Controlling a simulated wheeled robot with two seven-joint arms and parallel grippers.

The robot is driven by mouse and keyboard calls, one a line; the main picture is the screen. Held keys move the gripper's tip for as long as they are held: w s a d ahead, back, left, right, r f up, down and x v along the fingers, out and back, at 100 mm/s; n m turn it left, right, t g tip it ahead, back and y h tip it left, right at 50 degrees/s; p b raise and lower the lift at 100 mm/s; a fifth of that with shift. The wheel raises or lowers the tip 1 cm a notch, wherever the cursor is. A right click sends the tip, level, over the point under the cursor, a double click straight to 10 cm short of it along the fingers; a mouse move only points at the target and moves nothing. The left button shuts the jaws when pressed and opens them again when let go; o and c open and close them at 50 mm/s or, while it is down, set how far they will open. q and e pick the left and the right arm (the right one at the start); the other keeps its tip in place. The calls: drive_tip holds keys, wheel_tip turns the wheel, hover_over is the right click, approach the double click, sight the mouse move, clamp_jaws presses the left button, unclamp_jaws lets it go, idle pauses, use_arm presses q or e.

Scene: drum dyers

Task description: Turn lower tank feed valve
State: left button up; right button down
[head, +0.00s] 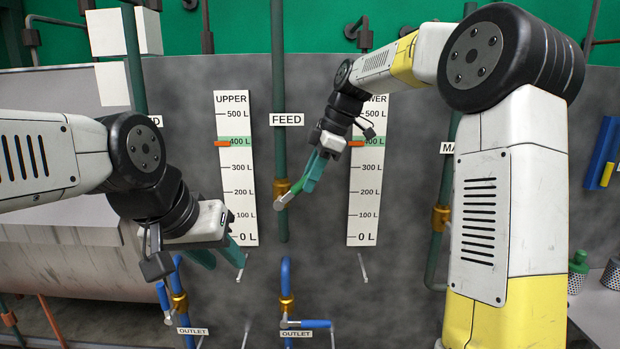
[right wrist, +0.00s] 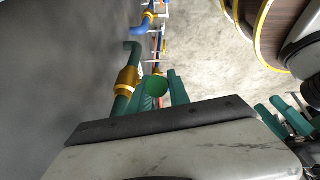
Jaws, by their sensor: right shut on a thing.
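The middle feed pipe (head: 279,80) runs down the grey panel under a FEED label (head: 286,119), left of the lower gauge. Its brass valve (head: 281,187) has a lever with a pale metal arm (head: 283,200) and a green grip. My right gripper (head: 314,172) is shut on the lever's green grip, which slants up to the right. In the right wrist view, the round green grip end (right wrist: 155,86) shows between the fingers, beside the brass valve (right wrist: 128,79). My left gripper (head: 222,254) is open and empty, in front of the panel below the upper gauge.
The upper gauge (head: 236,185) and lower gauge (head: 363,195) each have an orange pointer near the 400 L green band. Blue outlet pipes (head: 286,270) with levers stand below. Another green pipe with a brass fitting (head: 440,218) is at right. A tank (head: 80,265) is at left.

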drive_tip(key=shift+d+f+y, duration=0.4)
drive_tip(key=shift+d+y, duration=0.1)
drive_tip(key=shift+y, duration=0.1)
wheel_tip(320, 180, down, 6)
drive_tip(key=d+y, duration=0.2)
drive_tip(key=y, duration=0.5)
drive_tip(key=shift+f, duration=0.3)
drive_tip(key=c, duration=1.2)
unclamp_jaws()
drive_tip(key=shift+c, duration=0.2)
